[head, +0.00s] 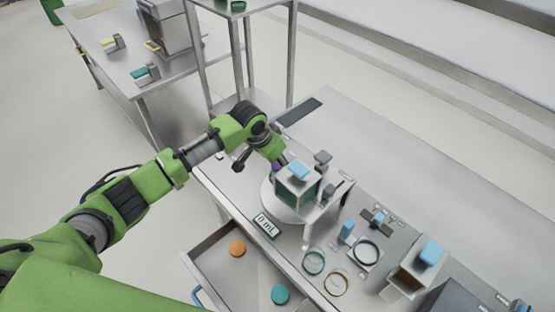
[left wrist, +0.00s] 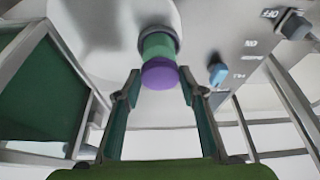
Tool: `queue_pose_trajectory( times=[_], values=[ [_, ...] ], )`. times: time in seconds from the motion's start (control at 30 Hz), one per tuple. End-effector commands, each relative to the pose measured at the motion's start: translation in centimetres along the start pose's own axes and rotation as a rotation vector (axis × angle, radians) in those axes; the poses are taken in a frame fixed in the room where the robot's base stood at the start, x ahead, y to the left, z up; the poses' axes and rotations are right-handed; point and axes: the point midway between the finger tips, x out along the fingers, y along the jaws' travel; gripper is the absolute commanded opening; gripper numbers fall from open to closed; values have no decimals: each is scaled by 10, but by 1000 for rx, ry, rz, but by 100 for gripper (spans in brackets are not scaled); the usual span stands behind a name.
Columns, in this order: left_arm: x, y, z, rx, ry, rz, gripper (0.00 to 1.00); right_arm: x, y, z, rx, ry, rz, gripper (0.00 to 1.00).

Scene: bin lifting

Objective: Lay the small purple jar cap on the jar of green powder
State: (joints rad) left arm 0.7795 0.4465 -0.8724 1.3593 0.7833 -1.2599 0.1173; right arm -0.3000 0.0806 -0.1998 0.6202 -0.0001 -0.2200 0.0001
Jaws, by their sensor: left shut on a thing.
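The small purple cap (left wrist: 160,74) sits between the fingertips of my left gripper (left wrist: 160,82) in the left wrist view, and the gripper is shut on it. Directly beyond the cap is a green cylinder with a dark ring (left wrist: 157,46), which looks like the jar of green powder. The cap overlaps its end; I cannot tell whether they touch. In the head view my left gripper (head: 279,160) is at the back left of the boxy device on the bench, with a bit of purple (head: 275,168) showing below it. The jar is hidden there. My right gripper is not in view.
The boxy device with a blue top (head: 298,170) stands close to my left gripper, beside a round white plate (head: 270,205). An open drawer (head: 215,262) holds an orange cap (head: 237,248) and a teal cap (head: 280,294). Rings and blue-knobbed devices crowd the right.

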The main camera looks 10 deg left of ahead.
Motion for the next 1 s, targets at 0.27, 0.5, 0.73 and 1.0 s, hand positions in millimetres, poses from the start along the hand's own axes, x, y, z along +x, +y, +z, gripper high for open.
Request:
queue_pose_trajectory(
  times=[0.27, 0.5, 0.73, 1.0],
  values=[
    [0, 0, 0, 0, 1, 0, 27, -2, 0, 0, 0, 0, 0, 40],
    [0, 0, 0, 0, 1, 0, 57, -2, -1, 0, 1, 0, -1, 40],
    [0, 0, 0, 0, 2, 0, 57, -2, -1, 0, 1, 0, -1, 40],
    [0, 0, 0, 0, 1, 0, 73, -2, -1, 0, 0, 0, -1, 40]
  ],
)
